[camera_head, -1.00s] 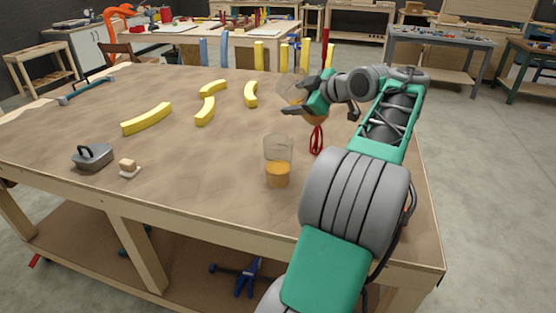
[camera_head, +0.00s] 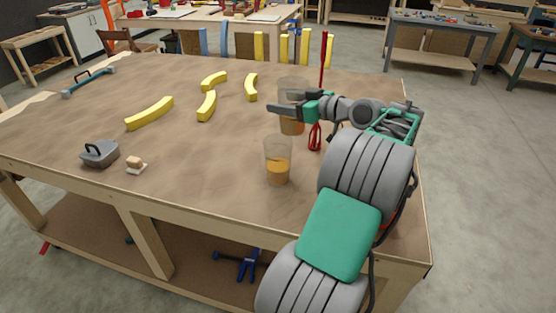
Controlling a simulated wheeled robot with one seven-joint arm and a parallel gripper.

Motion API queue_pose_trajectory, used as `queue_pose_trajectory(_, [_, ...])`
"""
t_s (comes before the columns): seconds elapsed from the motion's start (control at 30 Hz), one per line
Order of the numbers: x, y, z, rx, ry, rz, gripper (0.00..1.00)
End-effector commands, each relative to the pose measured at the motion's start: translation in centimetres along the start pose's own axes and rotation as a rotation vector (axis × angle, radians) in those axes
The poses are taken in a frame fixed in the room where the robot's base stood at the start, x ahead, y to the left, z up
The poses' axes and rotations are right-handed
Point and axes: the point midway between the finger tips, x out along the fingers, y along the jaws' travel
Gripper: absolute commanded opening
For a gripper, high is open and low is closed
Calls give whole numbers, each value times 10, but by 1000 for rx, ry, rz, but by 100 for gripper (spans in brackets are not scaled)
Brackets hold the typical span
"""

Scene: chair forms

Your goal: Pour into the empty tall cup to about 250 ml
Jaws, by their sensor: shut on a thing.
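A clear tall cup (camera_head: 279,171) stands upright on the workbench near its front edge, with orange liquid in its lower part. A second clear cup (camera_head: 293,86) is farther back, upright, with orange liquid (camera_head: 291,127) low in it. My gripper (camera_head: 288,108) is shut on this second cup, with a dark finger across its side. The finger hides part of the cup's wall. I cannot tell whether the held cup's base touches the bench or is slightly above it. The two cups are apart.
Several yellow curved pieces (camera_head: 150,113) lie on the bench (camera_head: 200,160). A grey handled block (camera_head: 99,154) and a small tan-and-white piece (camera_head: 136,165) are at front left. The bench between these and the near cup is clear.

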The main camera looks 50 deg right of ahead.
Motion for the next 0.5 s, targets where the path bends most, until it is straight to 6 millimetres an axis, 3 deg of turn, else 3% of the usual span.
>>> queue_pose_trajectory(0.27, [1,-1,-1,19,12,-4,48])
queue_pose_trajectory(0.5, [-4,-1,-25,17,12,-3,48])
